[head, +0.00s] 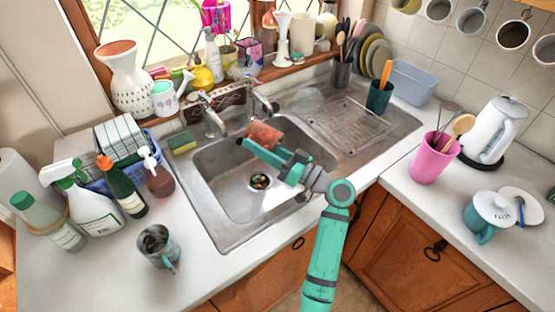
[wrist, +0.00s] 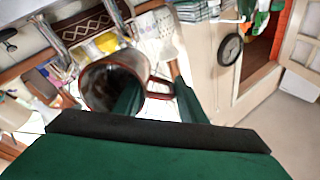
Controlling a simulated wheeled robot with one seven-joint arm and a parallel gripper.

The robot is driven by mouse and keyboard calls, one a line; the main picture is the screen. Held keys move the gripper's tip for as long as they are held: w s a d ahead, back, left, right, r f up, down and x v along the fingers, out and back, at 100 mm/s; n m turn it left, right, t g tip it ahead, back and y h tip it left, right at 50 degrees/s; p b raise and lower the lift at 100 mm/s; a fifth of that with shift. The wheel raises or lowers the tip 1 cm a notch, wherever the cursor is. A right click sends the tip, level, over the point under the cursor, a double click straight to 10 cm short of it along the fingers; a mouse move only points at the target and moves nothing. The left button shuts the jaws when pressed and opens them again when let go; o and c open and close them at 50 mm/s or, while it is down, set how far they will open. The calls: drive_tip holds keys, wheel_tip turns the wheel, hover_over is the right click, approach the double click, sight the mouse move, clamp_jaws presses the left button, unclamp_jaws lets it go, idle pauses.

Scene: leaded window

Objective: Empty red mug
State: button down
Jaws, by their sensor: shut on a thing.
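The red mug (head: 265,134) is over the back part of the sink basin (head: 225,165), apart from the counter, and looks tilted. My gripper (head: 258,148) reaches over the sink from the lower right and is shut on it. In the wrist view the mug (wrist: 112,80) shows its open mouth, a dark, shiny inside and a reddish handle. One finger of my gripper (wrist: 155,98) goes into the mouth, and the other is beyond the wall by the handle. I cannot tell whether anything is inside the mug.
The faucet (head: 213,115) stands just behind the mug. A wire rack (head: 350,125) lies on the drainboard to the right. A teal patterned mug (head: 158,246), bottles and a spray bottle (head: 90,210) stand on the left counter. A pink cup (head: 433,160) and kettle (head: 492,130) stand right.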

drive_tip(key=w+a+f+g+h+p, duration=0.25)
drive_tip(key=a+f+g+h, duration=0.25)
drive_tip(key=f+h, duration=0.3)
drive_tip(key=w+a+f+g+h+p, duration=0.25)
drive_tip(key=a+f+g+h, duration=0.2)
drive_tip(key=f+h, duration=0.4)
wheel_tip(320, 180, up, 14)
drive_tip(key=w+a+h+p, duration=0.1)
drive_tip(key=p, duration=0.1)
drive_tip(key=shift+a+f+g, duration=0.2)
drive_tip(key=shift+g, duration=0.15)
idle(1.0)
drive_tip(key=shift+h, duration=0.25)
drive_tip(key=shift+d, duration=0.1)
idle(0.5)
